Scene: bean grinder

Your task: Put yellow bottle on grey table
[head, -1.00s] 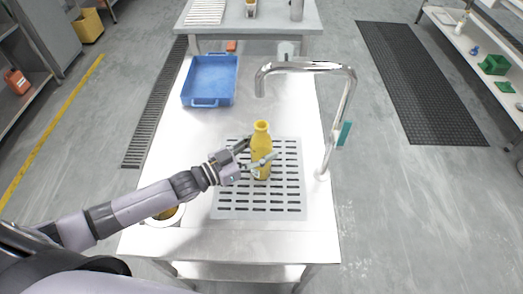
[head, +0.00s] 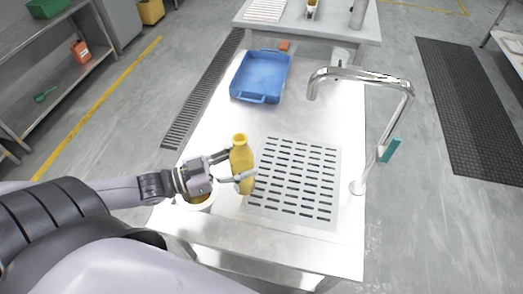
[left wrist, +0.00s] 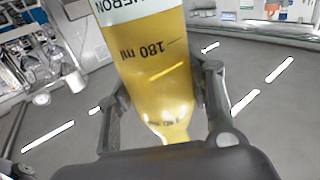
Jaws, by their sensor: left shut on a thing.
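The yellow bottle (head: 242,158) is upright in the head view, over the left edge of the grey slotted drain panel on the near metal table (head: 210,120). My left gripper (head: 240,167) is shut on it, with a finger on either side of its body. The head view does not clearly show the gap under the bottle. In the left wrist view the bottle (left wrist: 150,70) fills the middle between the fingers, with a "180 ml" mark on it. A grey table (head: 330,30) stands beyond the near table. My right gripper is not in view.
A blue tray (head: 262,76) sits at the far left of the near table. A chrome faucet (head: 400,110) arches over its right side. Several items are on the grey table, including a grey cylinder (head: 358,14).

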